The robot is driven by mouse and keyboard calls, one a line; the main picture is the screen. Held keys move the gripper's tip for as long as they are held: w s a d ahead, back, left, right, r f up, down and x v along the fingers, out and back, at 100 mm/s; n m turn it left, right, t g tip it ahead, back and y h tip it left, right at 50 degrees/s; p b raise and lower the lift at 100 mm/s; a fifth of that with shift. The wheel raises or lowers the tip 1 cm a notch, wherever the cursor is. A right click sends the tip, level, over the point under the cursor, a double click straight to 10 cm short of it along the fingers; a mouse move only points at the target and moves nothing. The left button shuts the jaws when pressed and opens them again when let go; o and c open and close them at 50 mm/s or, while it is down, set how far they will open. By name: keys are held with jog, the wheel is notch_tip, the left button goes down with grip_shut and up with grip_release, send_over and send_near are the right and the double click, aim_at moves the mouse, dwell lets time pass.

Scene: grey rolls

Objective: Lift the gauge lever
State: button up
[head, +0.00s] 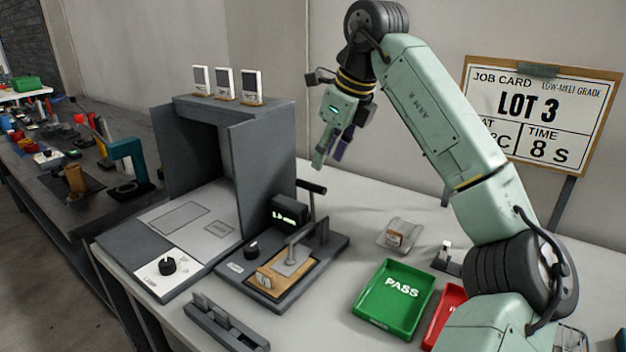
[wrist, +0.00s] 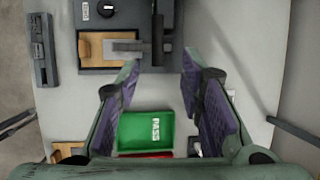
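The gauge (head: 240,285) is a dark base with a knob and a small lit display, standing on the light table. Its lever (head: 311,187) has a black bar grip on top of an upright post behind the wooden-coloured block (head: 268,281). A grey metal arm and plate (head: 291,265) lie over the block. In the wrist view the lever (wrist: 157,35) shows as a dark bar at the top, beyond my fingertips. My gripper (head: 330,155) hangs above and slightly right of the lever, apart from it. Its purple-padded fingers (wrist: 160,75) are spread with nothing between them.
A grey open-fronted box (head: 262,150) with several small timers on top stands left of the lever. A green PASS tray (head: 393,300) and a red tray (head: 446,310) lie to the right. A slotted rack (head: 225,325) is in front. A job card (head: 540,110) stands behind.

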aim_at(315, 185)
jog(key=p+x, duration=0.1)
jog(key=x, duration=0.9)
jog(key=shift+s+a+f, duration=0.1)
jog(key=shift+a+f, duration=0.05)
grip_shut()
dwell(0.5)
